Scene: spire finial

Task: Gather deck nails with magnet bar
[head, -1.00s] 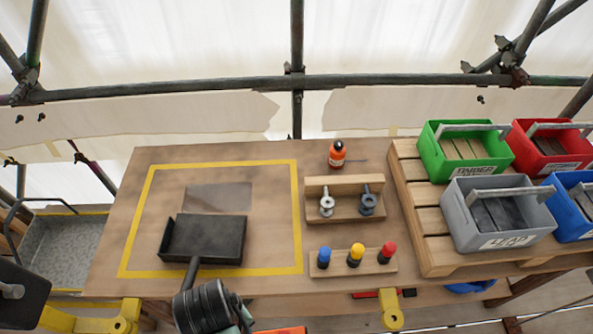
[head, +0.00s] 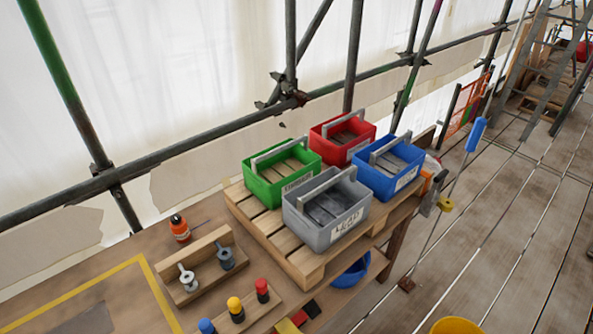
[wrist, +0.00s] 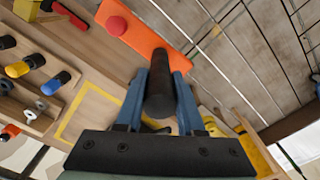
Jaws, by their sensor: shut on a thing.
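My gripper (wrist: 160,95) shows only in the wrist view, with blue fingers shut on a black cylindrical handle (wrist: 159,92). Just beyond the handle is an orange bar (wrist: 160,42) with a red knob; it appears to be the magnet bar that the handle belongs to, though the fingers hide part of the join. The bar is above grey deck boards (wrist: 235,50), beside the bench. I cannot make out any nails. In the head view, grey (head: 328,208), green (head: 282,172), red (head: 342,140) and blue (head: 389,165) labelled bins stand on a pallet.
The bench (head: 150,262) carries an orange bottle (head: 180,229), a bolt rack (head: 205,265) and colour-topped pegs (head: 236,309). A blue bucket (head: 352,271) is below the pallet, and a yellow one (head: 455,326) at the bottom edge. A blue-handled pole (head: 475,135) stands right. Deck boards (head: 500,230) look largely clear.

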